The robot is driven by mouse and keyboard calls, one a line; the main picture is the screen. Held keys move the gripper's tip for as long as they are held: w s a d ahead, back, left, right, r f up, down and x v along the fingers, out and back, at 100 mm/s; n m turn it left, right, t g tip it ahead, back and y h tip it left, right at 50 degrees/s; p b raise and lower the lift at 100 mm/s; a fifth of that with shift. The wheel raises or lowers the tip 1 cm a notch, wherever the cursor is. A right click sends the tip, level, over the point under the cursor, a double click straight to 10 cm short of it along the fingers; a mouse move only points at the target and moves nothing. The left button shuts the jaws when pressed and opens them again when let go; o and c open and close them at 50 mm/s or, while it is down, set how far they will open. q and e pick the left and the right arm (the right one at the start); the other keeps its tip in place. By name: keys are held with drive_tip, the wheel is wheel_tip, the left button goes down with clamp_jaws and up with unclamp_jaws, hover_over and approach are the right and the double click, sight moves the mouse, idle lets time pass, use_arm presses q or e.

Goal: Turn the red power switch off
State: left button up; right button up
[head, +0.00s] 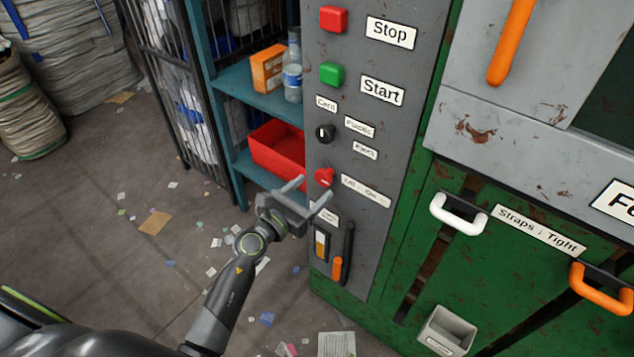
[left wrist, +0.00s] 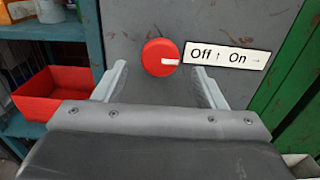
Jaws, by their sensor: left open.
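The red power switch (head: 324,177) is a round knob on the grey control panel (head: 375,62). In the left wrist view the red power switch (left wrist: 160,57) has a white mark pointing right, toward "On" on its label (left wrist: 228,56), which reads "Off" with an up arrow and "On" with a right arrow. My left gripper (head: 308,190) is open in front of the switch. In the left wrist view the fingers of my left gripper (left wrist: 160,83) stand apart on either side, below the knob. Contact with the knob cannot be told. My right gripper is not in view.
Above the switch are a black selector knob (head: 324,133), a green Start button (head: 331,73) and a red Stop button (head: 333,19). Below is an orange-handled lever (head: 338,268). A teal shelf (head: 247,85) with a red bin (head: 278,148) stands left. Paper scraps litter the floor.

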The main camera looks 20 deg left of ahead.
sight(326, 175)
use_arm(q)
drive_tip(key=shift+x, duration=1.5)
drive_tip(key=c, duration=1)
